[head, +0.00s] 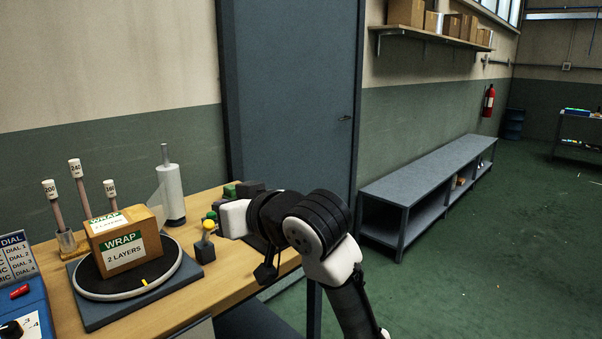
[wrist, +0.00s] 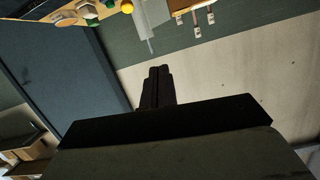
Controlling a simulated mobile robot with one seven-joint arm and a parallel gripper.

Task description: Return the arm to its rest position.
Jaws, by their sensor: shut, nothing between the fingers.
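My arm reaches up from the bottom of the head view and bends over the right end of the wooden table (head: 225,290). My gripper (wrist: 158,70) shows in the wrist view with its two dark fingers together and nothing between them. In the head view the gripper is mostly hidden behind my arm's black and white wrist links. The wrist view is turned over, with the table edge along its top. The fingers appear apart from everything around them.
A "WRAP 2 LAYERS" box (head: 124,244) sits on a turntable (head: 98,288). A film roll (head: 172,195) and a yellow-topped post (head: 209,226) stand near my arm. A door (head: 290,90) is behind. A low grey bench (head: 420,175) stands right, with open green floor (head: 480,270) before it.

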